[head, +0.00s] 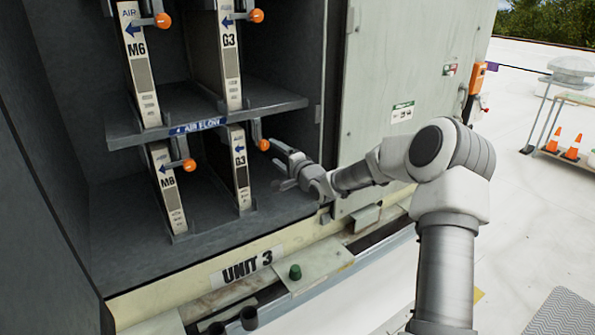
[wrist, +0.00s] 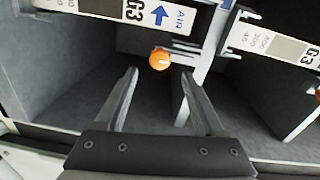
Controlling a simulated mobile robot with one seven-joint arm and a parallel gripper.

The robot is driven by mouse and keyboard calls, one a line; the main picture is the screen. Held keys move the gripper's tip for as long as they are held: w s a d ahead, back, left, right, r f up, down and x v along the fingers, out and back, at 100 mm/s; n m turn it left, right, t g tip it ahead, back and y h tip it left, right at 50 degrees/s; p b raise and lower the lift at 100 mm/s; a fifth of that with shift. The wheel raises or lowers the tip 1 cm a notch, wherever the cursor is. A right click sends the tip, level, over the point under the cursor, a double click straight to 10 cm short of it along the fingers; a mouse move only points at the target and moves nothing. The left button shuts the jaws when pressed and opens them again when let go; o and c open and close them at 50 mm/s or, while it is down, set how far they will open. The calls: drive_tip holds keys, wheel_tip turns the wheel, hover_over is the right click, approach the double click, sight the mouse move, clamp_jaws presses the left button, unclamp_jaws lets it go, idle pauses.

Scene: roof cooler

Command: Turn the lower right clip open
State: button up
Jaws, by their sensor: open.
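The lower right clip is a grey lever with an orange ball knob (head: 263,145) at the top of the lower right G3 filter (head: 240,170), below the shelf. My gripper (head: 277,164) is open and empty, just right of the knob, reaching in from the right. In the wrist view the orange knob (wrist: 159,60) appears just beyond the fingertips (wrist: 160,75), roughly centred between them. I cannot tell whether a finger touches it; a small gap seems to show. The lower right filter's label (wrist: 135,12) shows at the top of the wrist view.
The M8 filter (head: 168,187) with its own orange-knobbed clip stands at left. The shelf (head: 275,99) lies close above the gripper, with M6 and another G3 filter above it. The open cabinet door (head: 405,60) is at right. The cabinet floor is clear.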

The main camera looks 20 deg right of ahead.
drive_tip(key=b+v, duration=0.1)
drive_tip(key=v, duration=1)
drive_tip(key=shift+s, duration=0.3)
drive_tip(key=shift+d+r, duration=0.1)
